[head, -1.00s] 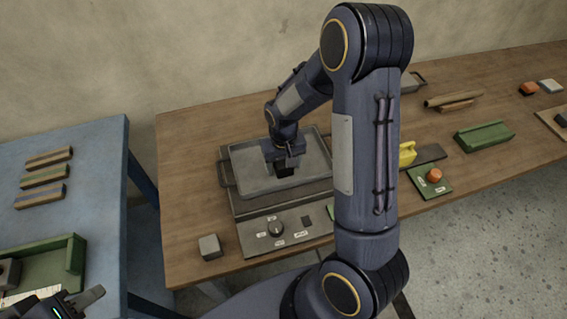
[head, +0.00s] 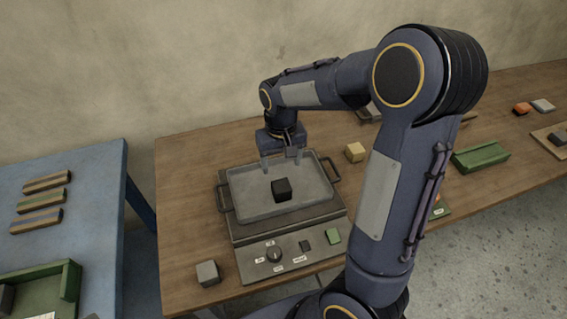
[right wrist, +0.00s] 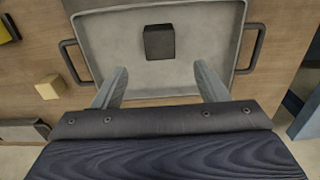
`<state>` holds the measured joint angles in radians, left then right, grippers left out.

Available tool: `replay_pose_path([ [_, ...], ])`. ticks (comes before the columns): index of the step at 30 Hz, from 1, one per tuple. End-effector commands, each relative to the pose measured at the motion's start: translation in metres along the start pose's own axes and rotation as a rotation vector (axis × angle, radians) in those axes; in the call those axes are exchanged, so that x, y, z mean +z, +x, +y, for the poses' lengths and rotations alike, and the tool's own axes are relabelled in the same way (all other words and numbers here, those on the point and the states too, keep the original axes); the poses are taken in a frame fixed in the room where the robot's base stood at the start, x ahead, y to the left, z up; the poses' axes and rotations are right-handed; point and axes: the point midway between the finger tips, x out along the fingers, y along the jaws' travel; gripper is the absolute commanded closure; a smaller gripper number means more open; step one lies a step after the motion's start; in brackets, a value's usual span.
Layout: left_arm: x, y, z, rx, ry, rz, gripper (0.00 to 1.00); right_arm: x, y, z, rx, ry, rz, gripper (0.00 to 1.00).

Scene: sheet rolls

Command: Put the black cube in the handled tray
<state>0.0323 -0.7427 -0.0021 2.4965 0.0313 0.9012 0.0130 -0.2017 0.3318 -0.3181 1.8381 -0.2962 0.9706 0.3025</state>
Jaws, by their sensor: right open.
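The black cube (head: 281,190) rests inside the grey handled tray (head: 244,205), near its middle. The tray sits on a dark device with a dial, and its handles stick out at both sides. In the right wrist view the cube (right wrist: 159,41) lies on the floor of the tray (right wrist: 105,45), apart from the fingers. My right gripper (head: 282,158) is open and empty above the back of the tray, and its two spread fingers show in the right wrist view (right wrist: 160,85). My left gripper is out of view.
A grey cube (head: 208,273) stands at the table's front left. A yellowish block (head: 355,152) lies right of the tray. A green holder (head: 481,156) lies farther right, partly past my right arm. A blue table (head: 85,190) with striped bars stands at the left.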

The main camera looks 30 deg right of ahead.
Motion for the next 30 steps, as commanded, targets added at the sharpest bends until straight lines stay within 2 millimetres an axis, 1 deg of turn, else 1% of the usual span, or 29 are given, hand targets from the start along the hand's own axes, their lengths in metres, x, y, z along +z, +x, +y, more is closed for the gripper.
replay_pose_path([
  [2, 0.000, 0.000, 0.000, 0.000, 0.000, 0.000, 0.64, 0.006, -0.009, 0.001, -0.023, 0.003, 0.010, 0.33],
  [5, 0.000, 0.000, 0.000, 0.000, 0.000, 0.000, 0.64, 0.026, -0.027, 0.002, -0.093, 0.006, 0.040, 0.33],
  [8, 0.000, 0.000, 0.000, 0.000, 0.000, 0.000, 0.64, 0.059, -0.051, 0.002, -0.191, 0.000, 0.097, 0.33],
  [9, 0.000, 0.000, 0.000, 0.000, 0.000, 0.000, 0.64, 0.075, -0.060, 0.001, -0.231, -0.006, 0.127, 0.33],
  [11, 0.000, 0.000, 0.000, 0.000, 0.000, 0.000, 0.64, 0.099, -0.071, -0.001, -0.285, -0.017, 0.174, 0.33],
  [12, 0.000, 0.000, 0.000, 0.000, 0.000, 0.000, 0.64, 0.115, -0.077, -0.003, -0.315, -0.025, 0.207, 0.33],
  [15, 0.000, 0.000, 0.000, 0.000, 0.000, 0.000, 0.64, 0.150, -0.086, -0.008, -0.370, -0.047, 0.285, 0.33],
  [18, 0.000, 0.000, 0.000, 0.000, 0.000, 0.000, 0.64, 0.176, -0.087, -0.013, -0.399, -0.064, 0.351, 0.33],
  [21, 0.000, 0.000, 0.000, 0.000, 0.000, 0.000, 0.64, 0.192, -0.085, -0.017, -0.412, -0.076, 0.396, 0.33],
  [23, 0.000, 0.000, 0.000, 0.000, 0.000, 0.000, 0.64, 0.198, -0.084, -0.019, -0.415, -0.081, 0.412, 0.33],
  [26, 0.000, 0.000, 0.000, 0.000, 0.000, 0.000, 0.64, 0.202, -0.083, -0.020, -0.417, -0.084, 0.424, 0.33],
  [30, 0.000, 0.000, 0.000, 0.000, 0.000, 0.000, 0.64, 0.202, -0.083, -0.020, -0.417, -0.085, 0.424, 0.33],
])
